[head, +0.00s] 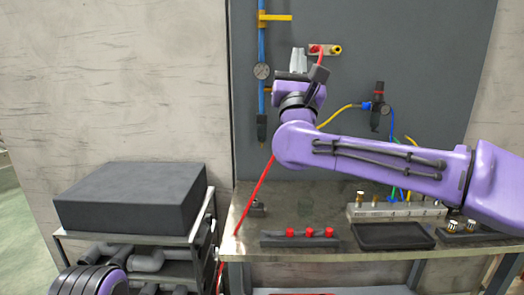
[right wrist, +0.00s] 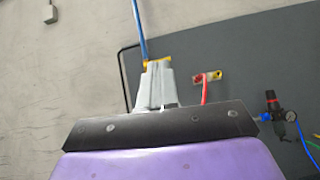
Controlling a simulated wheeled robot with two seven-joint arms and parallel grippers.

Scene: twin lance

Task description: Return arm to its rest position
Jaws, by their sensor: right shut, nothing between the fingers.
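My right arm reaches in from the right in the head view and bends upward at the purple elbow above the workbench. My right gripper (head: 299,60) is raised in front of the grey wall panel, its grey fingers shut with nothing between them. It also shows in the right wrist view (right wrist: 155,75), fingers together and pointing up. A red hose hangs from a wall fitting (head: 325,49) just right of the gripper and passes behind the arm. A purple part of my left arm (head: 90,281) shows at the bottom left; the left gripper itself is out of view.
The workbench (head: 330,195) holds a rack with red pieces (head: 300,240), a black tray (head: 394,236) and a metal block with fittings (head: 397,210). A regulator (head: 377,106) is on the panel. A dark box (head: 130,198) sits on a cart.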

